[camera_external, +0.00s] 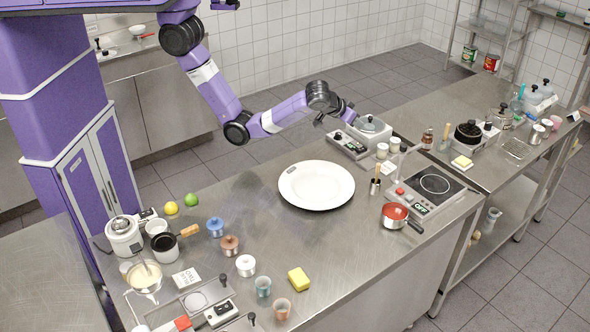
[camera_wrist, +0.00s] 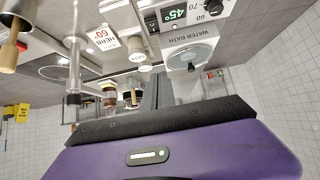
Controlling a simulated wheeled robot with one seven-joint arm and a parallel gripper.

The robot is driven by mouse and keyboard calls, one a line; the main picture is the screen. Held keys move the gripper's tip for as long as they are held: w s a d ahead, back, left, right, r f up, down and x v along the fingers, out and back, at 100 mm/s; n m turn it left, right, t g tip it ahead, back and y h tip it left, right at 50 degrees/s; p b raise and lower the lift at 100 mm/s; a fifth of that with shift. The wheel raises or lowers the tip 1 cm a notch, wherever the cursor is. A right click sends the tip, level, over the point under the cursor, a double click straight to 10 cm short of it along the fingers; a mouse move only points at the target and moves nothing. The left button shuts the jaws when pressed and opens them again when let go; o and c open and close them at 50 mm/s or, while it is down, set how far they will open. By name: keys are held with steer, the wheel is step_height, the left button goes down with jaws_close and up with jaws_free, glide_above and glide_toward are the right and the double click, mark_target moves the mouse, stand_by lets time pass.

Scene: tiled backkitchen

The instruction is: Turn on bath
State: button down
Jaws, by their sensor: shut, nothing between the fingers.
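The water bath (camera_external: 370,132) is a light box with a round grey lid, at the far edge of the steel counter. Its front panel (camera_external: 347,145) faces the counter. In the wrist view the picture is upside down; the bath's label plate (camera_wrist: 190,37) reads WATER BATH. A green display (camera_wrist: 174,14) reads 45°, beside a dark dial (camera_wrist: 212,8) and a small black switch (camera_wrist: 151,20). My gripper (camera_external: 352,119) is shut and empty, close to the bath's lid. In the wrist view its fingers (camera_wrist: 157,92) point towards the bath. I cannot tell whether they touch it.
Small jars (camera_external: 382,151) stand right of the bath. A large white plate (camera_external: 316,187) lies in front. A bare counter area (camera_external: 330,250) is clear.

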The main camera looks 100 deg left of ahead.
steer(key=shift+v, duration=1.1)
steer(key=shift+w+a, duration=0.1)
steer(key=w+d+r+m+t+h, duration=0.2)
steer(key=w+d+r+m+t, duration=0.2)
steer(key=w+r+t, duration=0.1)
steer(key=s+d+f+m+t+h, duration=0.2)
steer(key=s+f+m+t+h, duration=0.1)
steer(key=s, duration=0.6)
steer(key=s+d+f+m+t+h, duration=0.1)
steer(key=s+f+m+t+h, duration=0.25)
steer(key=s, duration=0.55)
steer(key=s+a+f+n+g+y, duration=0.1)
steer(key=s+a+f, duration=0.1)
steer(key=s, duration=1.2)
steer(key=s+a+f+g+b, duration=0.1)
steer(key=s+a+f+g, duration=0.1)
steer(key=s, duration=1.3)
steer(key=shift+s+a+f+n+y, duration=0.25)
steer(key=shift+f+n+y, duration=0.05)
steer(key=shift+n+y, duration=0.05)
